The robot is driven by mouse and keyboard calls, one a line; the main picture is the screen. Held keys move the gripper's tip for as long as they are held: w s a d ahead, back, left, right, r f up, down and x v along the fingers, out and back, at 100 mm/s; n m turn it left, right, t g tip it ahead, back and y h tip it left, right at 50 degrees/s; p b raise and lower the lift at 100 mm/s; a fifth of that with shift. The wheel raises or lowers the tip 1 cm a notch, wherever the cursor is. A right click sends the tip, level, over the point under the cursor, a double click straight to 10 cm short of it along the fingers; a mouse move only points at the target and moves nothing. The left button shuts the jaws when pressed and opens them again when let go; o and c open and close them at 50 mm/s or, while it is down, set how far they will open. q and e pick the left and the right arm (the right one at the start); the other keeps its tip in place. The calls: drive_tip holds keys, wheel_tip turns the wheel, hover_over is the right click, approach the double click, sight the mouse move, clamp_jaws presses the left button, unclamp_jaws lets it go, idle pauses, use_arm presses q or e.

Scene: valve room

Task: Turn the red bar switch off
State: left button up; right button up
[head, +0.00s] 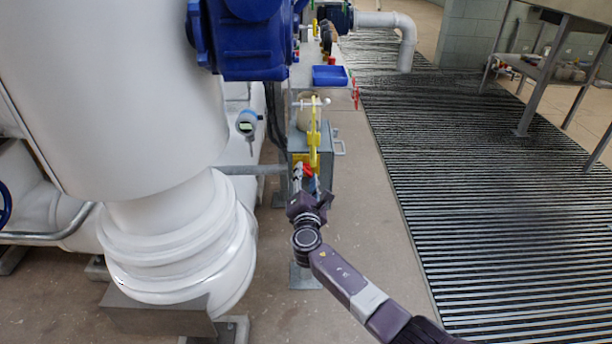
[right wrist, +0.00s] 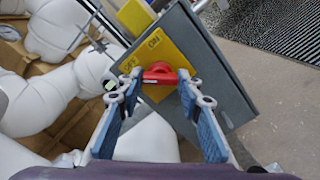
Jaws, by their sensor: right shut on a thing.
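The red bar switch (right wrist: 160,73) sits on a yellow plate (right wrist: 172,54) on the face of a grey box (right wrist: 212,62). The plate carries the words OFF and ON. My right gripper (right wrist: 159,77) has its fingertips on either side of the red bar and is shut on it. In the head view the right gripper (head: 307,184) is at the near face of the grey box (head: 326,143), and a bit of the red switch (head: 307,171) shows just beyond it. My left gripper is in neither view.
A large white pipe (head: 175,225) stands close on the left. A yellow lever (head: 314,135) is above the box. A blue tray (head: 330,76) lies farther back. A floor grating (head: 480,200) and open floor are on the right.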

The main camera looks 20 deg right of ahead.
drive_tip(key=shift+f, duration=0.15)
drive_tip(key=o, duration=1.2)
drive_tip(key=shift+c, duration=0.2)
drive_tip(key=v, duration=1.2)
drive_tip(key=shift+s, duration=0.1)
